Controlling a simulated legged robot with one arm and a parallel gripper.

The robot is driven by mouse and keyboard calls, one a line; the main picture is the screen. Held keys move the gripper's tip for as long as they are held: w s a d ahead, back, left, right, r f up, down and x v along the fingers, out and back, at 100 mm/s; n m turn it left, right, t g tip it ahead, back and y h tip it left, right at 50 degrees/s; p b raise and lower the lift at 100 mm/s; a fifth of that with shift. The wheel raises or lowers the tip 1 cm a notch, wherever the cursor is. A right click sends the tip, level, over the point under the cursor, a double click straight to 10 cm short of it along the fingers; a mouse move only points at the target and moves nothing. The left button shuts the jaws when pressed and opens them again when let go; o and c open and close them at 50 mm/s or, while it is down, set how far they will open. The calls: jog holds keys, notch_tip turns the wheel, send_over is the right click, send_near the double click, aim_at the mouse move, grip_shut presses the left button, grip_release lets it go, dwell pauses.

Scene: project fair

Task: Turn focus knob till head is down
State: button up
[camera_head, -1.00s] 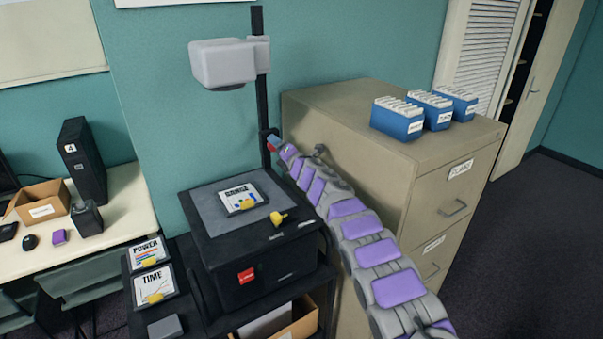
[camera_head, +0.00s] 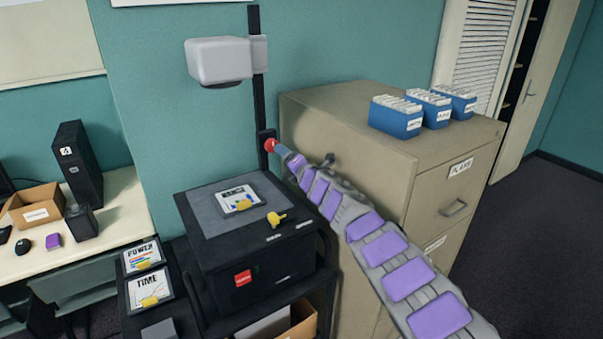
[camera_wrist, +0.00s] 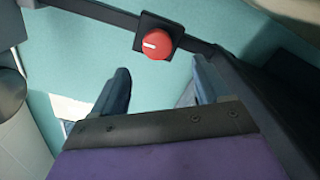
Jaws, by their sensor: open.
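The focus knob (camera_head: 270,146) is a red round knob on the black upright post (camera_head: 259,90) behind the projector. In the wrist view the red knob (camera_wrist: 157,45) has a white pointer mark and sits on a black square plate. My gripper (camera_wrist: 160,80) is open, its two dark fingers short of the knob and on either side below it, with nothing between them. In the head view my gripper (camera_head: 283,153) is close to the knob at its right. The grey projector head (camera_head: 220,62) is high on the post, above the projector body (camera_head: 255,275).
A beige filing cabinet (camera_head: 350,130) with blue file boxes (camera_head: 395,117) stands close to the right of my arm. A framed slide (camera_head: 238,200) and a yellow object (camera_head: 276,218) lie on the projector top. A desk (camera_head: 110,215) is at left.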

jog(key=b+v, duration=0.3)
jog(key=v, duration=0.5)
jog(key=shift+s, duration=0.15)
dwell(0.7)
jog(key=shift+d, duration=0.15)
